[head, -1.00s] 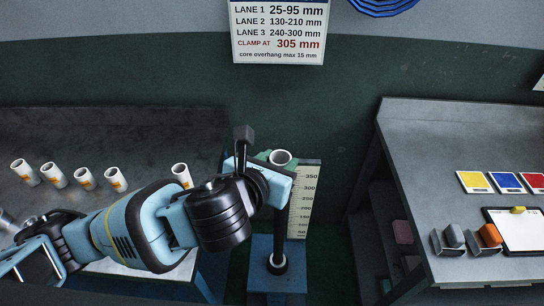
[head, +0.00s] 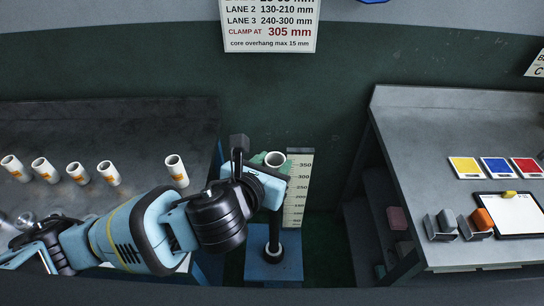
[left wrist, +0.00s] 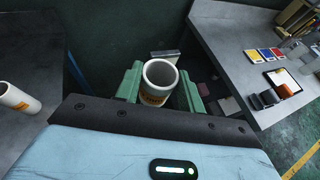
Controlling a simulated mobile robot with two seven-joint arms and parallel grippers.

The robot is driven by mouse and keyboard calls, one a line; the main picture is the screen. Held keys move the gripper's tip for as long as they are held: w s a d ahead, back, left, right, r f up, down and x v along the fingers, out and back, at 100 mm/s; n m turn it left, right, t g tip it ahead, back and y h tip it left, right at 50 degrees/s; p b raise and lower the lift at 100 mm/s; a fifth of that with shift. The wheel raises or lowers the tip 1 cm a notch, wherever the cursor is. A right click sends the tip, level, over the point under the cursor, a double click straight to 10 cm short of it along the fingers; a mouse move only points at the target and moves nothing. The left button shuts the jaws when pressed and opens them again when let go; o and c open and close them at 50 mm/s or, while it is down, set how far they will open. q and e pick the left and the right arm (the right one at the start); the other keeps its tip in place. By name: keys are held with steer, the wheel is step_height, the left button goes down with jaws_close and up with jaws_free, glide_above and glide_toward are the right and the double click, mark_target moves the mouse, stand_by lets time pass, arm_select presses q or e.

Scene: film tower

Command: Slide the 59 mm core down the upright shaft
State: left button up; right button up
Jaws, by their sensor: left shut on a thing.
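My left gripper (head: 268,172) is shut on a white core (head: 275,159), held upright by its green fingers. In the left wrist view the core (left wrist: 155,98) has an orange label and its open top faces the camera. A dark upright shaft (head: 274,230) rises from a blue base (head: 259,267) below the gripper. A white ring (head: 273,254) sits around the shaft's foot. The gripper hides the shaft's upper part, so I cannot tell whether the core is around it. My right gripper is not in view.
A measuring scale (head: 299,190) stands just right of the shaft. Several white cores with orange labels stand on the dark left table (head: 130,125). The right table (head: 440,120) carries coloured cards, a clipboard (head: 512,214) and small blocks. A wall sign (head: 268,32) hangs behind.

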mark_target(272, 244)
arm_select(q)
steer(key=shift+f, duration=2.95)
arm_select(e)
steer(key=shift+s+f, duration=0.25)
